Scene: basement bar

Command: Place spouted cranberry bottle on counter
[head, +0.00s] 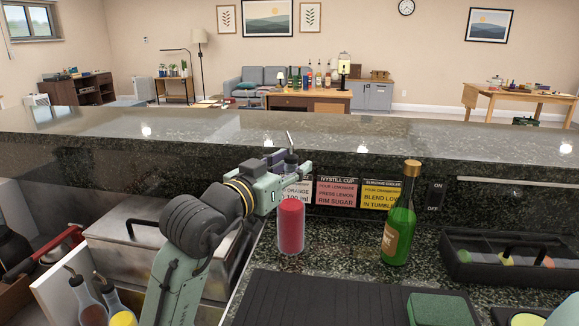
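The spouted cranberry bottle (291,226), clear with red contents and a thin metal spout, is upright over the lower dark stone counter (335,240). My gripper (290,167) is around its neck, with fingers on both sides, and appears shut on it. The fingers partly hide the neck. The base is at the counter surface or just above it; I cannot tell whether it touches.
A green bottle (399,222) stands to the right, beside a black garnish tray (470,270). A black ribbed mat (320,305) with a green sponge (438,308) lies in front. Recipe cards (337,193) line the raised ledge behind. More spouted bottles (92,305) stand lower left.

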